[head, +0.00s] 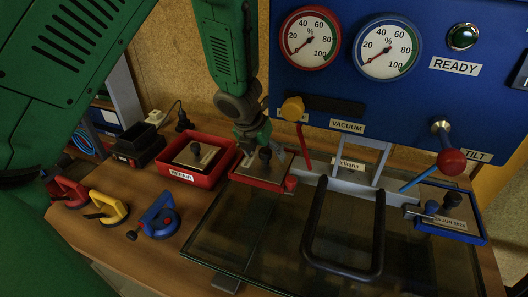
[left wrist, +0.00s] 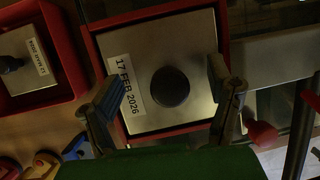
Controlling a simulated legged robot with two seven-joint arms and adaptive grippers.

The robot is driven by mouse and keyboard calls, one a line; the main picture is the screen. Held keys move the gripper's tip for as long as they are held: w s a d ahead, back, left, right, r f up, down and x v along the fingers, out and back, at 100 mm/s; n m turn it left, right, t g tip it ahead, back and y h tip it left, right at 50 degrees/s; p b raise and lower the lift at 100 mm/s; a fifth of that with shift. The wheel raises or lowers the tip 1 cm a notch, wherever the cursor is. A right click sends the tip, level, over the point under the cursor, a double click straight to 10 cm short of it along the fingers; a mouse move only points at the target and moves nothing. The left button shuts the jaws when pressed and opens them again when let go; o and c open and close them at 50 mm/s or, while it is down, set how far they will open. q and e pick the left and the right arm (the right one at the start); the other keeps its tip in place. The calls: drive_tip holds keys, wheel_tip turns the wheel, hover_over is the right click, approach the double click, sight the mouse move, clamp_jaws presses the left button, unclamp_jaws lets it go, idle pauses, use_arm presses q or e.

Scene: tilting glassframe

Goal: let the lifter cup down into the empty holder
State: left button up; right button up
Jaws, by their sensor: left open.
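My left gripper (head: 255,142) is open above a red-framed square holder (head: 240,179) at the back left of the glass frame. In the left wrist view, its two fingers (left wrist: 165,76) stand apart on either side of a round black knob (left wrist: 170,87). The knob sits on a grey plate labelled "17 FEB 2026" (left wrist: 128,84) inside the red frame. I cannot tell whether the fingers touch anything. Red (head: 66,192), yellow (head: 106,208) and blue (head: 159,216) lifter cups rest on the wooden table at left. My right gripper is not in view.
A red tray (head: 208,179) with a knobbed plate stands left of the gripper. A blue-framed holder (head: 480,238) with a knobbed plate is at right. A black handle loop (head: 379,235) rises over the glass. The blue panel (head: 350,95) with gauges and levers stands behind.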

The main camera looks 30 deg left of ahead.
sight(253, 169)
use_arm(q)
drive_tip(key=shift+r, duration=0.1)
drive_tip(key=shift+s+r, duration=0.1)
drive_tip(key=shift+r, duration=0.25)
drive_tip(key=v, duration=1.1)
drive_tip(key=shift+a, duration=0.1)
